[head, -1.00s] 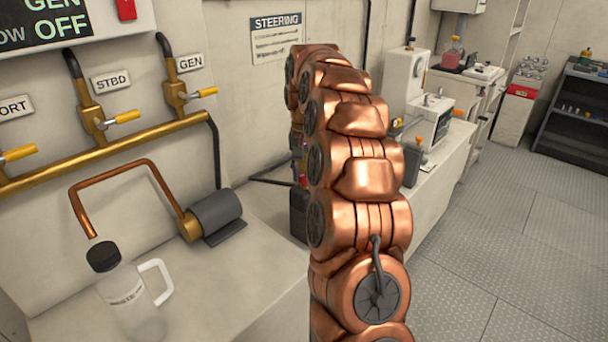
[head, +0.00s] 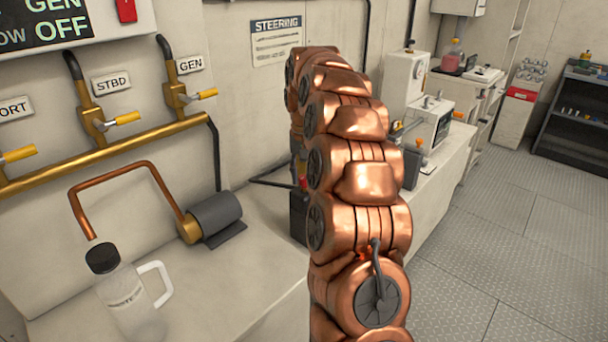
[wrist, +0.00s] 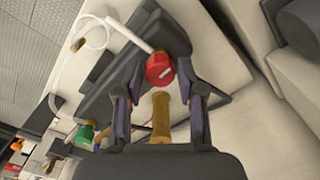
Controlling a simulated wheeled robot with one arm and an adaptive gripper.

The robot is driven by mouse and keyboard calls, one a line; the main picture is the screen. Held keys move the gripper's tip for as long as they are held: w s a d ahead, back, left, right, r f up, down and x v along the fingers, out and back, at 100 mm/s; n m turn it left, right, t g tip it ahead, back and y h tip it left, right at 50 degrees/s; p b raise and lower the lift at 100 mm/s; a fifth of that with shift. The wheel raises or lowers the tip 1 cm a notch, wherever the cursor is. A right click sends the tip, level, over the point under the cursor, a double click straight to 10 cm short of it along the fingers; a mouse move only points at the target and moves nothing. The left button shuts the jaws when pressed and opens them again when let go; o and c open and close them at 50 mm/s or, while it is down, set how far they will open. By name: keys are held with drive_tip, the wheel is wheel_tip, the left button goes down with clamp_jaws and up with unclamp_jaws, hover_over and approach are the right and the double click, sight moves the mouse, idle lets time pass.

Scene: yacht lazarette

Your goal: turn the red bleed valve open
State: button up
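The red bleed valve (wrist: 160,69) is a round red knob with a pale line on its face. In the wrist view it lies between the tips of my gripper (wrist: 160,80), with a narrow gap visible on each side. The two dark fingers are apart, and I cannot tell how far the knob is from them in depth. A brass cylinder (wrist: 160,117) shows between the fingers, nearer the palm. In the head view my copper arm hides the gripper. A small red part (head: 303,183), probably the valve, shows left of the arm above a dark box (head: 298,214).
A clear white hose (wrist: 90,25) and a green fitting (wrist: 86,132) are close by. On the counter stand a waste bottle (head: 125,295) and a grey cylinder (head: 215,212). Yellow-handled valves (head: 122,118) line the wall. Floor at right is clear.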

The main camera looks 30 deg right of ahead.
sight(304, 177)
drive_tip(key=shift+o, duration=1.4)
drive_tip(key=shift+r, duration=0.1)
wheel_tip(304, 177, up, 7)
drive_tip(key=shift+f, duration=0.2)
drive_tip(key=shift+r, duration=0.3)
